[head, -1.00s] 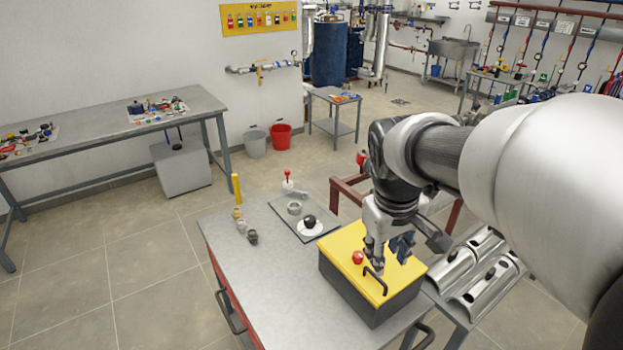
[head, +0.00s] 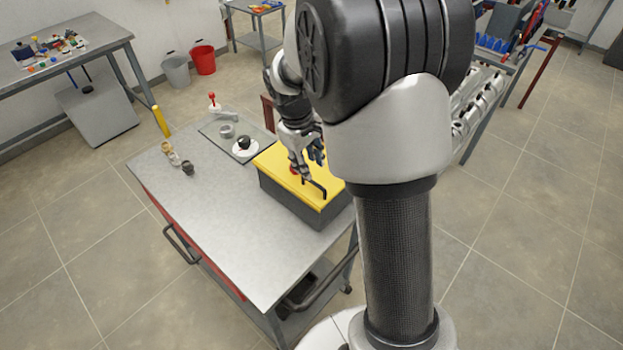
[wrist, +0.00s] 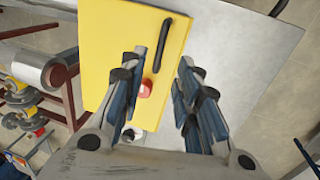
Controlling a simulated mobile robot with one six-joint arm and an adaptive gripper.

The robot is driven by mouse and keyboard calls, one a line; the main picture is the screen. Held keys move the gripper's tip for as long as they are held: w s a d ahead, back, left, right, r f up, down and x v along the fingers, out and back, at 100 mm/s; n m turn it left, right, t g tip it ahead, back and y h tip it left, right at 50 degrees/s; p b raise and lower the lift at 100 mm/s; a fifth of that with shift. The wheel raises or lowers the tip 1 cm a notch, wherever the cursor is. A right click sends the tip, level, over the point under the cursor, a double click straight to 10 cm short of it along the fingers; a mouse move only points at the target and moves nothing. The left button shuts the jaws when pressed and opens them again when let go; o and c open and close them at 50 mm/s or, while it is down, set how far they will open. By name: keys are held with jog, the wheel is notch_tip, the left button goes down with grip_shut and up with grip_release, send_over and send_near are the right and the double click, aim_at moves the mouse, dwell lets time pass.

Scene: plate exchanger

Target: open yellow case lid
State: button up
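The dark grey case (head: 286,203) stands on the metal table with its yellow lid (head: 270,160) shut. A black bar handle (head: 318,189) sits near the lid's edge, and it also shows in the wrist view (wrist: 164,46). A red knob (wrist: 146,88) lies beside the handle. My gripper (head: 308,168) is above the lid, pointing down. In the wrist view the two fingers (wrist: 165,72) are spread with nothing between them; the handle's near end appears between their tips, the left finger over the lid and the right over bare table. I cannot tell the height gap.
The table (head: 225,235) is clear in front of the case. Metal half-shells (head: 475,105) lie to the right.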

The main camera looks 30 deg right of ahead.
aim_at(313, 182)
jog(key=f, duration=0.2)
jog(key=d+f+b, duration=0.1)
jog(key=f, duration=0.4)
jog(key=shift+w+d+f, duration=0.1)
jog(key=shift+w+d, duration=0.1)
jog(key=shift+w, duration=0.05)
jog(key=shift+c, duration=0.4)
grip_shut()
